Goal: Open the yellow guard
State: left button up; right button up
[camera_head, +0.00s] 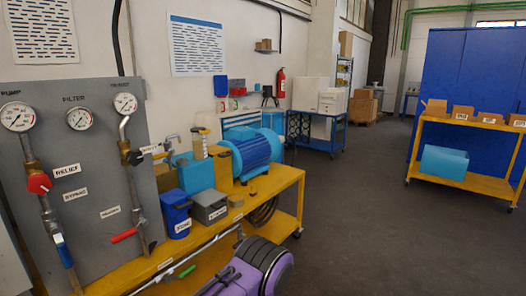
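A yellow piece (222,166) stands on the yellow bench between a teal block (194,174) and a blue ribbed motor (252,153). It looks like a guard over the coupling there, but it is small and partly hidden, so I cannot tell for certain. I cannot tell whether it has a hinge or latch, though it appears to be in place. Neither of my grippers can be made out in the head view. A purple and dark grey ribbed shape (262,262) fills the bottom centre; I cannot tell what it is.
A grey panel (88,215) with gauges, pipes and red and blue valve handles stands at the left. The yellow bench (285,178) carries a blue bin (176,214) and a grey box (209,207). A yellow cart (465,137) stands right. The floor between is clear.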

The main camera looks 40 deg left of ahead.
aim_at(215, 150)
jog(key=z, duration=0.05)
jog(key=i, duration=1.55)
jog(key=u, duration=0.85)
jog(key=i, duration=1)
jog(key=u, duration=0.9)
